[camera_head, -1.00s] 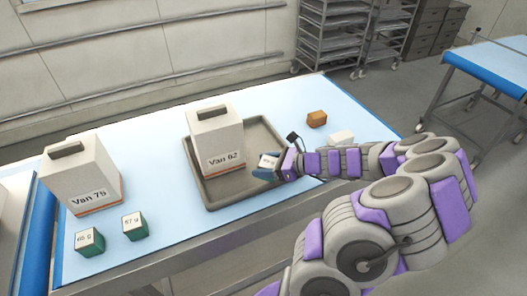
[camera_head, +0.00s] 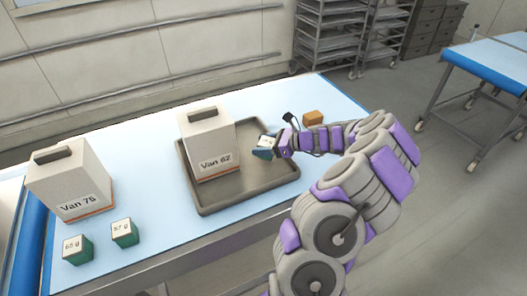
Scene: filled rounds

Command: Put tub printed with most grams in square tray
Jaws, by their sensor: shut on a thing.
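The square tray (camera_head: 240,196) is grey and lies on the blue-white table, with a white box marked "Van 62" (camera_head: 208,140) standing in its left part. My gripper (camera_head: 272,146) is shut on a teal tub (camera_head: 262,154) with a white label, held over the right part of the tray. The print on the held tub is too small to read. Two other teal tubs stand at the table's front left: one reads about "65 g" (camera_head: 78,250), the other about "57 g" (camera_head: 124,233).
A small orange-brown block (camera_head: 313,117) lies behind my arm, right of the tray. The tray's front right floor is clear. A second table (camera_head: 490,65) and racks stand farther back.

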